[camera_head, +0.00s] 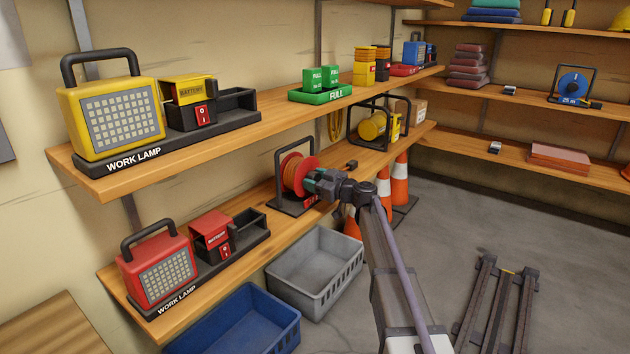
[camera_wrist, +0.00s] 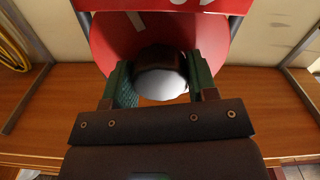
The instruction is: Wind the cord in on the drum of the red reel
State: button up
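The red reel (camera_head: 300,174) stands in a black frame on the lower shelf in the head view, with orange cord on its drum. In the wrist view its red disc (camera_wrist: 108,42) fills the top, with a white mark on it. My gripper (camera_head: 318,183) is at the reel's right face. In the wrist view the green fingers of my gripper (camera_wrist: 161,78) sit on both sides of a dark knob with a pale end (camera_wrist: 161,84). The knob fills the gap and the fingers look shut on it. The drum's cord is hidden in the wrist view.
A small dark block (camera_head: 351,164) lies on the shelf right of the reel. A yellow reel (camera_head: 373,126) stands farther along. Orange cones (camera_head: 400,184), a grey crate (camera_head: 318,272) and a blue crate (camera_head: 240,322) stand below. Yellow cord (camera_wrist: 12,45) hangs at the wrist view's left.

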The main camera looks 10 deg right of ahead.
jog(key=c, duration=0.4)
jog(key=shift+c, duration=0.2)
